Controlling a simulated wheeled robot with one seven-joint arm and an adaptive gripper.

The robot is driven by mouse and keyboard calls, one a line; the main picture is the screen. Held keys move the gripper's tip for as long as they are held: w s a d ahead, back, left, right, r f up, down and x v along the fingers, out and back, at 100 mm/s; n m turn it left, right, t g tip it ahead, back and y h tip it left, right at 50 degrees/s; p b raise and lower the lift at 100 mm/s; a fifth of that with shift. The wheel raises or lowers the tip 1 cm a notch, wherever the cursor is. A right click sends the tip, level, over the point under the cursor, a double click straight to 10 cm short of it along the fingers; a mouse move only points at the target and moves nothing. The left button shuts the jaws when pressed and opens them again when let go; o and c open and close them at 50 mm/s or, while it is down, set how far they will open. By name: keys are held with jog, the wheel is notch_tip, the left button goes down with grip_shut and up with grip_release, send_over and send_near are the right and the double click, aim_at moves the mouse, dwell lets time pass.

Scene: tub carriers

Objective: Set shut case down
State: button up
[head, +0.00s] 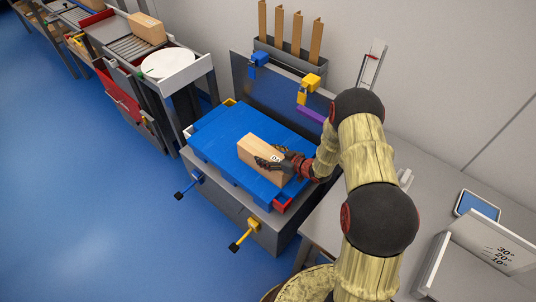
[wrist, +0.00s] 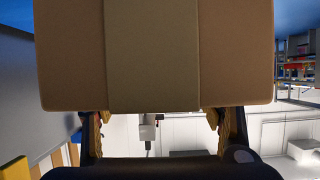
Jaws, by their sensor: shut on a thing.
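The shut case is a tan cardboard box (head: 262,149) with a small dark-and-white mark on its side. In the head view it is over a blue surface (head: 218,137) on a grey stand; I cannot tell whether it touches that surface. My gripper (head: 278,163) is shut on the box from the right side. In the wrist view the box (wrist: 155,55) fills the upper middle, with a lighter tape strip down its centre. The gripper fingers (wrist: 157,130) show at its lower edge, one on each side. The box hides what lies beyond it.
A blue clamp (head: 258,60) and a yellow clamp (head: 309,85) stand behind the blue surface. Blue and yellow handles (head: 241,241) stick out in front. A roller conveyor (head: 130,45) with another box (head: 147,28) and a round white plate (head: 168,63) is at left. A grey table is at right.

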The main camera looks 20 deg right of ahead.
jog(key=o, duration=2.1)
jog(key=shift+f, duration=0.1)
jog(key=shift+s+d+r, duration=0.15)
jog(key=shift+s+r, duration=0.15)
jog(key=p+v, duration=0.3)
jog(key=v, duration=0.7)
jog(key=shift+d+p, duration=0.15)
jog(key=shift+p, duration=0.2)
jog(key=shift+s+d+r, duration=0.2)
jog(key=shift+s+d, duration=0.05)
jog(key=shift+s, duration=0.3)
